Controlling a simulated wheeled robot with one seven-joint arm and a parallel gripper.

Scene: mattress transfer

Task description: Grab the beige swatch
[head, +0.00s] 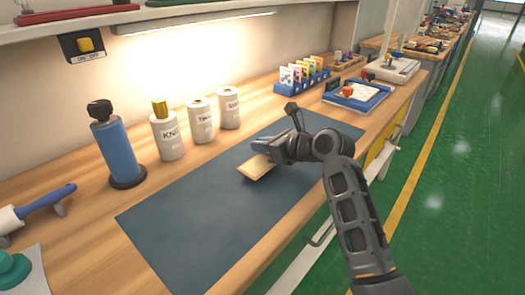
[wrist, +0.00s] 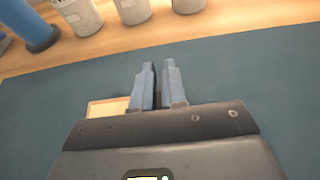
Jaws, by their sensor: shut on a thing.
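The beige swatch (head: 257,168) is a small flat piece over the dark blue mat (head: 190,223) in the head view. It also shows in the wrist view (wrist: 107,109), just left of my fingers and partly hidden behind the gripper body. My gripper (head: 257,148) reaches in from the right, with its fingers at the swatch's far edge. In the wrist view its two blue-grey fingers (wrist: 158,88) are close together, shut on the swatch. The grip itself is hidden. I cannot tell whether the swatch touches the mat or is slightly above it.
A blue cylinder (head: 116,152) with a black knob and three white labelled canisters (head: 201,122) stand behind the mat. A blue rack of cards (head: 301,78) and a blue-edged tray (head: 357,96) are farther right. The mat's left part is clear.

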